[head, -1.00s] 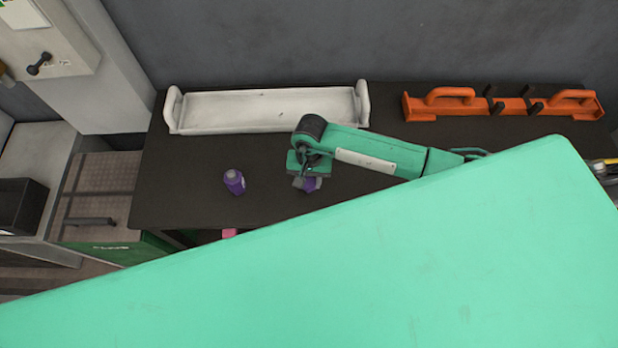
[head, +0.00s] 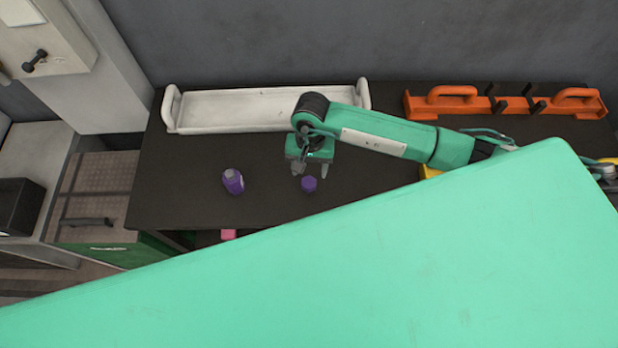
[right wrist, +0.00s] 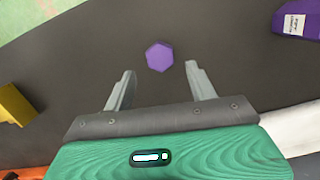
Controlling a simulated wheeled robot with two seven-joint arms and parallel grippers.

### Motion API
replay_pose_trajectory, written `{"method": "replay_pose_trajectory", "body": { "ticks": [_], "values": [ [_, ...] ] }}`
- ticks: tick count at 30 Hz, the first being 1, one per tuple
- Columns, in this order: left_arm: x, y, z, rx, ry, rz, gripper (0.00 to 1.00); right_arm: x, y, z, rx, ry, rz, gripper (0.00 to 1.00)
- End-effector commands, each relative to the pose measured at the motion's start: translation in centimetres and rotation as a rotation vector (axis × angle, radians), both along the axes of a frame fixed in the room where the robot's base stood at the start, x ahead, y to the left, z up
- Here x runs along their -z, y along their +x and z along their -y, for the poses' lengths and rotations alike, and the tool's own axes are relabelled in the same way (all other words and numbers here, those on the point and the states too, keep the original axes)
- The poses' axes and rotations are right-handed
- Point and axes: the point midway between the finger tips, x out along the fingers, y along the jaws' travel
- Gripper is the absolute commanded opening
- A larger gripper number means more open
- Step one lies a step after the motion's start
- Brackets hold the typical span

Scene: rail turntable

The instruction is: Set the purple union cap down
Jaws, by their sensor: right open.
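The purple union cap (head: 309,184) rests on the dark table, just below my right gripper (head: 310,172) in the head view. In the right wrist view the cap (right wrist: 159,56) is a purple hexagon just beyond the fingertips and between their lines. The right gripper (right wrist: 160,68) is open and empty, its two grey fingers apart from the cap. A purple bottle-like part (head: 233,181) stands on the table to the left of the cap. It also shows at the upper right of the right wrist view (right wrist: 297,20), with a white label. My left gripper is not seen.
A white tray (head: 250,126) lies along the back of the table (head: 190,200). An orange rack (head: 510,105) with dark pegs stands back right. A yellow object (head: 430,172) is partly hidden by my arm. A small pink object (head: 228,234) shows beyond the front table edge.

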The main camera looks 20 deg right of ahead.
Motion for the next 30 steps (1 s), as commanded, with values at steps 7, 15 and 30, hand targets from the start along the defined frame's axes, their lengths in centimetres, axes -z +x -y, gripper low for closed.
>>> {"method": "replay_pose_trajectory", "body": {
  "ticks": [7, 15, 30],
  "values": [
    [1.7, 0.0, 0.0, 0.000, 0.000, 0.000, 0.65, -4.4, 0.7, 0.3, -0.001, -0.001, 0.004, 0.57],
    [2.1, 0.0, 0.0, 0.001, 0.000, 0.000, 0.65, -6.4, 0.9, 0.4, 0.000, 0.000, 0.000, 0.57],
    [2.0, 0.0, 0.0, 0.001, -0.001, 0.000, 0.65, -6.5, 0.9, 0.4, 0.000, 0.000, -0.001, 0.57]
  ]
}}
